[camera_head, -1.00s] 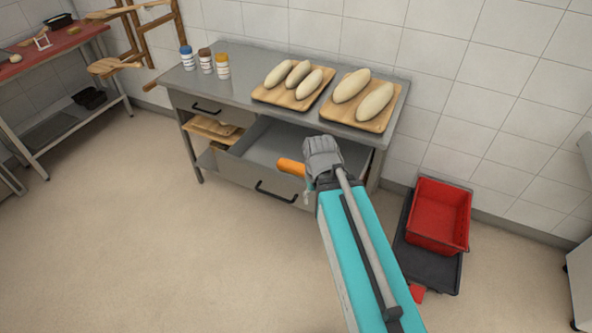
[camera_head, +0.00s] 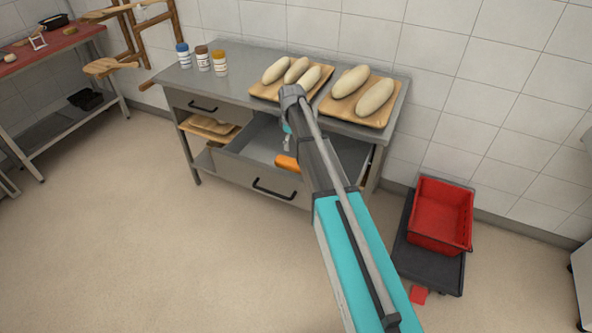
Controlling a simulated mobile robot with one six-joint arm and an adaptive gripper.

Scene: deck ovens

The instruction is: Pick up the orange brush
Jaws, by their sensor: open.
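The orange brush (camera_head: 287,162) lies in the open drawer (camera_head: 262,143) of the steel table. Only an orange part of it shows; my arm covers its right end. My gripper (camera_head: 287,144) points down over the drawer, just above the orange part in the picture. It is small and partly hidden by my arm, but it is open, and nothing shows between its fingers. I cannot tell how far above the brush it is.
The steel table (camera_head: 240,83) carries two wooden boards with loaves (camera_head: 375,97) and several jars (camera_head: 203,59). Its top edge is close to my wrist. A red crate (camera_head: 440,215) on a dark base stands right. The floor in front is clear.

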